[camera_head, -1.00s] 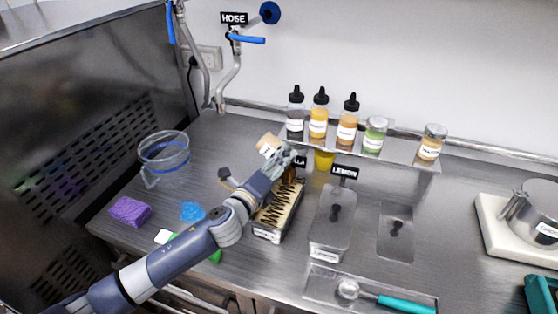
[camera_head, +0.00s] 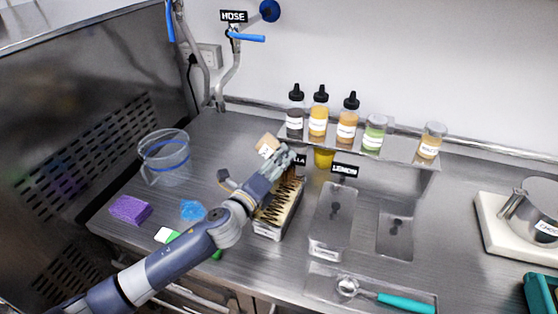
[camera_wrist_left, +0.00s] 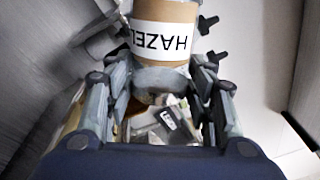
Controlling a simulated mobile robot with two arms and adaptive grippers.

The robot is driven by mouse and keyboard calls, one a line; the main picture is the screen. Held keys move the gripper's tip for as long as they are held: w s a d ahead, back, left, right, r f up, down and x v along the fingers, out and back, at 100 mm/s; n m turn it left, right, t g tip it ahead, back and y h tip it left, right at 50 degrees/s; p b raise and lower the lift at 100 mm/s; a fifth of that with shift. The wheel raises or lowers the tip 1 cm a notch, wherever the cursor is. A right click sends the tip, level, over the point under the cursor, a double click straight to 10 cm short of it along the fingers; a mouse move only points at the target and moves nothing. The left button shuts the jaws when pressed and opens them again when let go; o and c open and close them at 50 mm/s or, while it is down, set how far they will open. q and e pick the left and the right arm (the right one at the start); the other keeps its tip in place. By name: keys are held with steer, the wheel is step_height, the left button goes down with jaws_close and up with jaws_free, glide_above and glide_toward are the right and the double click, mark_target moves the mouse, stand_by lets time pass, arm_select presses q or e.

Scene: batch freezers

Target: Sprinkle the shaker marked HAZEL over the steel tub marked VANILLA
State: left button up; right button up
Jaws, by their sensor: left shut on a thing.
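My left gripper (camera_head: 284,160) is shut on the shaker marked HAZEL (camera_head: 267,145), which is tilted over and held above the far end of the vanilla tub. In the left wrist view the shaker (camera_wrist_left: 163,30) shows its label upside down between the fingers (camera_wrist_left: 160,85). The steel tub marked VANILLA (camera_head: 268,231) holds pale yellow filling with dark zigzag streaks. My right gripper is not in view.
A steel tub under the LEMON sign (camera_head: 331,216) stands to the right. Several bottles and jars stand on the back shelf (camera_head: 400,152). A clear jug (camera_head: 166,163), purple sponge (camera_head: 130,209) and blue cloth (camera_head: 192,210) lie left. A scoop (camera_head: 385,300) lies in front.

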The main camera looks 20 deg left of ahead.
arm_select(q)
steer(key=p+v, duration=0.1)
steer(key=v, duration=0.2)
steer(key=shift+s+d, duration=0.1)
steer(key=shift+s, duration=0.15)
stand_by(1.3)
steer(key=shift+s, duration=0.1)
